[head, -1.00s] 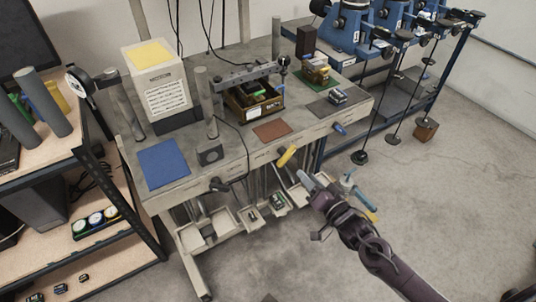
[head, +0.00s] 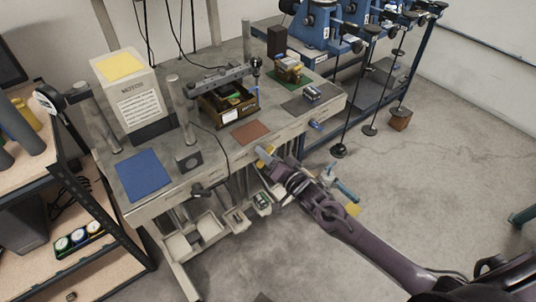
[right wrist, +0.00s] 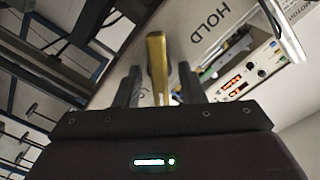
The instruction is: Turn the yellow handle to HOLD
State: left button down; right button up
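The yellow handle (head: 264,151) is on the front edge of the workbench in the head view, partly hidden by my right gripper (head: 268,158). In the right wrist view, the yellow handle (right wrist: 156,58) runs between the two dark fingers of my right gripper (right wrist: 159,88). Gaps show on both sides of the handle, so the gripper is open around it. The word HOLD (right wrist: 211,32) is printed on the panel to the right of the handle there. Other lettering is mostly hidden behind the fingers. My left gripper is not in view.
A black handle (head: 203,190) and a blue handle (head: 316,125) are on the same bench front, either side of the yellow one. Light trays (head: 208,229) hang below. The bench top (head: 213,148) carries a blue mat (head: 142,174). Open floor lies to the right.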

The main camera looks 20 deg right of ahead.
jog(key=shift+c, duration=0.3)
jog(key=c, duration=0.7)
jog(key=shift+n, duration=0.3)
jog(key=n, duration=0.3)
jog(key=shift+a, duration=0.1)
jog(key=n, duration=0.5)
jog(key=shift+s+a, duration=0.1)
jog(key=shift+a, duration=0.05)
jog(key=n+b, duration=0.1)
jog(key=n, duration=0.3)
jog(key=shift+a, duration=0.1)
jog(key=n, duration=0.5)
jog(key=shift+s+a, duration=0.1)
jog(key=shift+a, duration=0.05)
jog(key=shift+n, duration=0.3)
